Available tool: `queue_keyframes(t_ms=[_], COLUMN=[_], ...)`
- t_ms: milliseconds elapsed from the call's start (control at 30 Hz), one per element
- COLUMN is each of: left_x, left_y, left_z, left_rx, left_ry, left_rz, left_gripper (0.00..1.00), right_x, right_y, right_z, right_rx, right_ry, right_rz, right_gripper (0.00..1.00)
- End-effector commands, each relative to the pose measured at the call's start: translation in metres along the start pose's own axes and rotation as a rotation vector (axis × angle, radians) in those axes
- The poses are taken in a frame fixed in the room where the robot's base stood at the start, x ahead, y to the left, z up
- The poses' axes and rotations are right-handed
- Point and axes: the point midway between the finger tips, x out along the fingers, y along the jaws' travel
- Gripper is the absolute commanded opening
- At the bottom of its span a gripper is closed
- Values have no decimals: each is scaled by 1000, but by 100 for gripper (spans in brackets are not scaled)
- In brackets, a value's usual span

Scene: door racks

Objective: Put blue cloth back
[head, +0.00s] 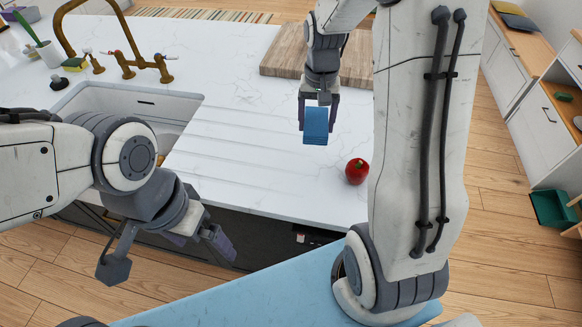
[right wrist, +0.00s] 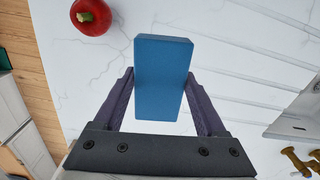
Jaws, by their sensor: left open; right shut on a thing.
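The blue cloth (head: 316,125) is a folded, block-like blue piece. My right gripper (head: 317,112) is shut on it and holds it over the white worktop, near the grooved drainer. In the right wrist view the cloth (right wrist: 162,80) sits between the two purple fingers of the right gripper (right wrist: 163,105). My left gripper (head: 205,238) is open and empty, low in front of the counter below the sink. I cannot tell from these views how high the cloth is above the worktop.
The sink (head: 140,105) with a brass tap (head: 130,65) is at left. A wooden board (head: 290,58) lies behind. Shelving with a green bin (head: 552,209) stands at far right.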

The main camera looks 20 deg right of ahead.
Motion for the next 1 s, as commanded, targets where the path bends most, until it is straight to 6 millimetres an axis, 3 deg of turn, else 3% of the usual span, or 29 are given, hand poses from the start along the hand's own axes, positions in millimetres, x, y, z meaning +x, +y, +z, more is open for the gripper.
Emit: queue_keyframes(t_ms=[33, 100, 233, 367, 700, 833, 1000], left_x=[4, 5, 4, -2, -20, -23, -27], left_y=[0, 0, 0, 0, 1, 2, 2], left_z=[0, 0, 0, 0, -1, -1, -2], left_rx=[0, 0, 0, 0, -1, -1, -1], left_ry=[0, 0, 0, 0, 0, 0, 0], left_rz=[0, 0, 0, 0, 0, 0, 0], left_gripper=[100, 100, 100, 100, 100, 100, 100], right_x=[3, 5, 8, 20, 64, 73, 86], right_y=[19, 36, 46, 27, -47, -62, -65], right_z=[7, 15, 23, 26, 28, 27, 28], right_rx=[48, 91, 129, 128, 128, 131, 134], right_ry=[1, 1, 0, -4, -3, 0, -3], right_rz=[0, 0, 0, 1, 2, 0, 2], right_gripper=[11, 11, 11, 11, 11, 11, 11])
